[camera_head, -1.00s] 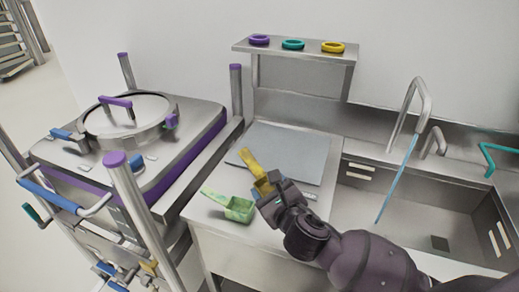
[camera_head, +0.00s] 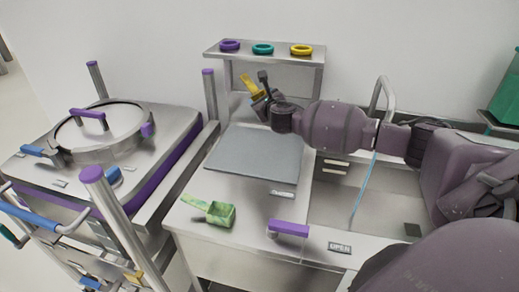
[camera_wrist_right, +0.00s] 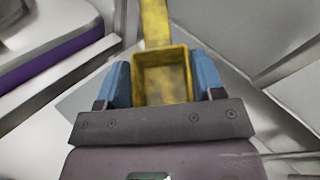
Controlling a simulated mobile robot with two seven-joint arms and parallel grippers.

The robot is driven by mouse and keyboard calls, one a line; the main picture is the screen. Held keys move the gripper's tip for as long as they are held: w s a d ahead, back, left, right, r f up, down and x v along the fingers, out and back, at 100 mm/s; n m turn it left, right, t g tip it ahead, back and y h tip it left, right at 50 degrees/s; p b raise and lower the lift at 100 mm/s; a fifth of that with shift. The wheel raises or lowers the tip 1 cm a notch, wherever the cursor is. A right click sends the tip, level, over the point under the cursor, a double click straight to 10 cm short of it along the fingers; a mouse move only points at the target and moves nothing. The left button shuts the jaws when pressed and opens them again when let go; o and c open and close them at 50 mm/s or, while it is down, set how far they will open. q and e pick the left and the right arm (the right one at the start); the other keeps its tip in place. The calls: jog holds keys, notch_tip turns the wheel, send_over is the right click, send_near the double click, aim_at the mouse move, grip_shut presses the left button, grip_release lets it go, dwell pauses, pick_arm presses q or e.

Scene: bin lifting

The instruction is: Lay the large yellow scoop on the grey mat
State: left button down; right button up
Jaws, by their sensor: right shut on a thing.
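The yellow scoop (camera_head: 251,86) is in my right gripper (camera_head: 262,96), raised above the far part of the counter in the head view. In the right wrist view the scoop's square cup (camera_wrist_right: 163,78) sits between the two blue fingers of my right gripper (camera_wrist_right: 165,82), with its handle pointing away. The grey mat (camera_head: 253,156) lies flat and empty on the counter, below and in front of the held scoop. A green scoop (camera_head: 221,214) lies on the counter nearer than the mat. My left gripper is not in view.
A shelf (camera_head: 264,55) behind carries purple, teal and yellow rings. A sink (camera_head: 385,205) with a tap is at the right. A lidded vessel (camera_head: 100,130) stands at the left. A purple handle (camera_head: 289,229) is at the counter's front.

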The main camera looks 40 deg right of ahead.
jog(key=shift+f+b, duration=1.05)
jog(key=shift+f, duration=8.65)
jog(key=shift+f, duration=0.15)
jog(key=o, duration=0.9)
jog(key=shift+o, duration=0.2)
jog(key=shift+s+r, duration=0.1)
jog(key=shift+r, duration=0.15)
jog(key=p+v, duration=0.1)
jog(key=v, duration=1.1)
jog(key=shift+p, duration=0.35)
